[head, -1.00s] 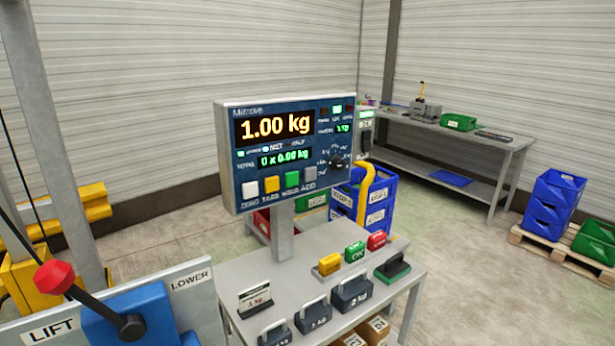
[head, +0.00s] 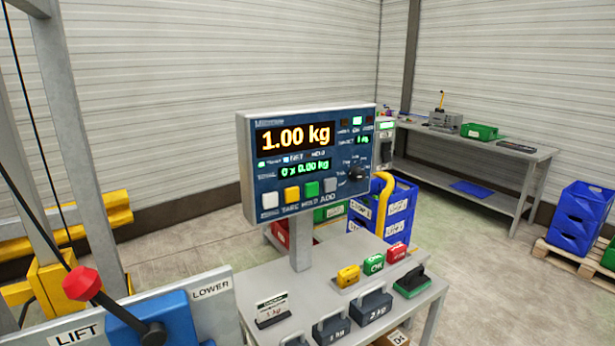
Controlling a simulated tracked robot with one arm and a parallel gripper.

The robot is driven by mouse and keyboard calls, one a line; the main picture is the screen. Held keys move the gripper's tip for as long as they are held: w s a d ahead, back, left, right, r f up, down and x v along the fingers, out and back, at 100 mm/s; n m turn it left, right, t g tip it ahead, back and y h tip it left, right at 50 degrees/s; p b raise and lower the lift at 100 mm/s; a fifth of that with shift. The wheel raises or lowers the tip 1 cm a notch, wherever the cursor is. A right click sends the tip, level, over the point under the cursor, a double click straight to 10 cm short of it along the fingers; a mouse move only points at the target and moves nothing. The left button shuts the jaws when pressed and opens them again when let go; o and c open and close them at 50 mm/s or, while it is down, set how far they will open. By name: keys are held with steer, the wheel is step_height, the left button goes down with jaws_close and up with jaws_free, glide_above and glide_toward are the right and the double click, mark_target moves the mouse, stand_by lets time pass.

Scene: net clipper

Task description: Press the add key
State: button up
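The blue scale panel (head: 310,160) stands on a grey post above a small grey table. Its main display (head: 295,137) reads 1.00 kg in orange. The green total line (head: 304,169) reads 0 x 0.00 kg. Below are a white, an orange, a green and a grey key. The grey add key (head: 330,185) is the rightmost, with the label ADD under it. Nothing touches the keys. My gripper is not in the picture.
The grey table (head: 262,281) holds weights, coloured blocks and a small sign. At left stand a LIFT/LOWER panel (head: 212,290) and a red-knobbed lever (head: 82,283). Blue crates (head: 398,210) and a workbench (head: 520,158) stand behind.

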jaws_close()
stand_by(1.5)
